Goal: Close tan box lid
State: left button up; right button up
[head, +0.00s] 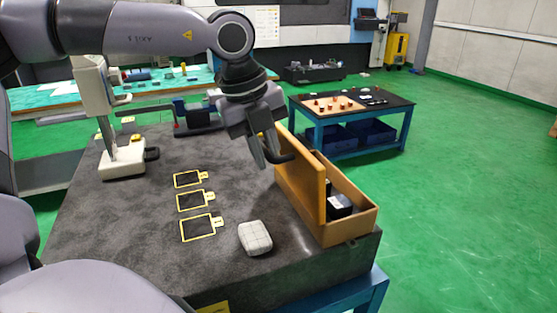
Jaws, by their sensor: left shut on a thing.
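The tan box (352,212) stands at the right edge of the dark table top, with black items inside it. Its tan lid (305,183) stands nearly upright along the box's left side, so the box is open. A black handle (285,158) sticks out from the lid's left face. My left gripper (271,157) comes down from above and is shut on this handle. The fingers partly hide the handle and the lid's far end. My right gripper is not in view.
A light grey block (255,238) lies left of the box. Several yellow outlines (198,227) mark the dark table top (110,240). A white stand (122,165) is at the back left. A second table (350,112) with small parts stands behind.

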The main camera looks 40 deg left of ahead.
aim_at(288, 134)
pick_arm(q)
jog(key=shift+w+d+r, duration=0.1)
jog(key=shift+w+r, duration=0.05)
jog(key=shift+w+d+r, duration=0.2)
jog(key=shift+w, duration=0.2)
jog(key=shift+w+d+r, duration=0.2)
jog(key=shift+w, duration=0.3)
jog(key=shift+w+d+r+p, duration=0.25)
jog(key=shift+w+d+p, duration=0.2)
jog(key=shift+w, duration=0.3)
jog(key=shift+w, duration=0.1)
